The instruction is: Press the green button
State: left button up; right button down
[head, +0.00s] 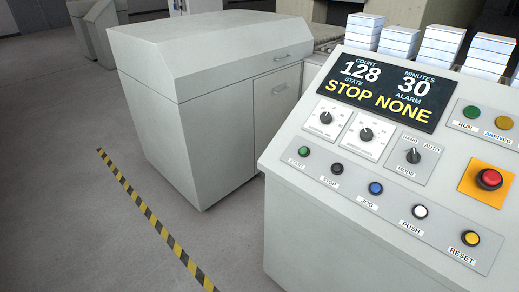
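The green button (303,151) is a small round button in a dark ring, labelled START, at the left end of the lower button row on the sloped control panel (285,178). It is uncovered and nothing touches it. A green lamp (471,112) labelled RUN sits at the panel's upper right. The display (384,85) reads COUNT 128, MINUTES 30, STATE STOP, ALARM NONE. Neither of my grippers shows in the head view.
Right of the green button are the black STOP (337,168), blue JOG (375,188), white PUSH (420,211) and yellow RESET (471,238) buttons. A red emergency button (489,179) sits on yellow. A grey cabinet (200,80) stands left. Floor beyond the striped tape (150,214) is clear.

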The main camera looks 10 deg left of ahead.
aim_at(303, 151)
jog(key=j+z, duration=0.25)
jog(key=j, duration=0.3)
jog(key=j+z, duration=0.3)
jog(key=j, duration=0.25)
jog(key=j+z, duration=0.25)
jog(key=j, duration=0.25)
jog(key=k+j+z, duration=0.3)
jog(key=j, duration=0.2)
jog(key=i, duration=0.1)
